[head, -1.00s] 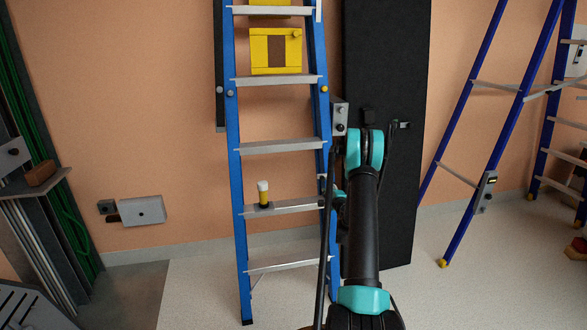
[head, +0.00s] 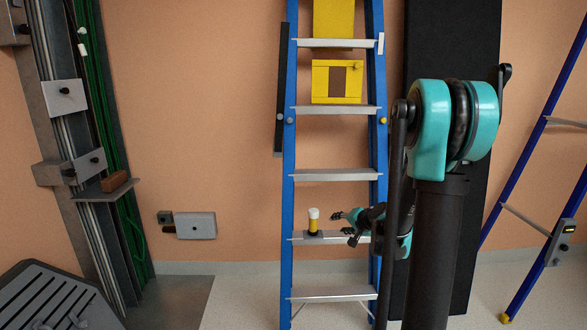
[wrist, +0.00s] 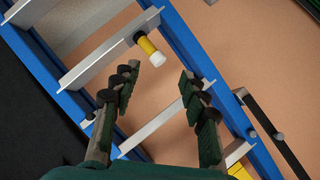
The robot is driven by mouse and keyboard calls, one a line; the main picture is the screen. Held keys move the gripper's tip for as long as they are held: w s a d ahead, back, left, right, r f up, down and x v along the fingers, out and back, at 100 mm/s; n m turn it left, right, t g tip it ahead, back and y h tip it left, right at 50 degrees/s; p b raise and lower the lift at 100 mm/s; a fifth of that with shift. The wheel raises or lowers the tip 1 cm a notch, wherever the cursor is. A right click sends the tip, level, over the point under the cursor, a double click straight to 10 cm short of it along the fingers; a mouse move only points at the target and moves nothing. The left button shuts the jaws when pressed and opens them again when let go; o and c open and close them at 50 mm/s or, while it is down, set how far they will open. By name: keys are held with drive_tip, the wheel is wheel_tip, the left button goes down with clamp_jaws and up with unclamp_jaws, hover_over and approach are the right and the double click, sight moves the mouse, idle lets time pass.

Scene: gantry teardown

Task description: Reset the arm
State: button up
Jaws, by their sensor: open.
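My gripper (head: 345,226) is open and empty in the head view. It points left, in front of the blue ladder (head: 287,180), close to one of its lower steps. In the wrist view, the two dark green fingers of my gripper (wrist: 158,76) are spread apart with nothing between them. A small yellow cylinder with a white top and dark base (head: 313,221) stands upright on that step, left of my fingertips and apart from them. The cylinder also shows beyond the fingertips in the wrist view (wrist: 147,47).
A yellow box (head: 337,82) sits higher on the ladder. A black panel (head: 470,210) stands behind my arm, and a second blue ladder (head: 551,232) is at right. A metal gantry column (head: 75,130) with a brown block (head: 114,181) on its shelf is at left. A grey wall box (head: 195,225) sits low.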

drive_tip(key=s+d+f+n+g+h, duration=0.1)
drive_tip(key=s+f+n+g+h, duration=0.1)
drive_tip(key=s, duration=1.4)
drive_tip(key=s+f+n+g+h, duration=0.3)
drive_tip(key=s+f+n+g, duration=0.1)
drive_tip(key=s, duration=1.2)
drive_tip(key=shift+s+d+f+n, duration=0.3)
drive_tip(key=shift+s+d+n, duration=0.05)
drive_tip(key=shift+d+n, duration=0.05)
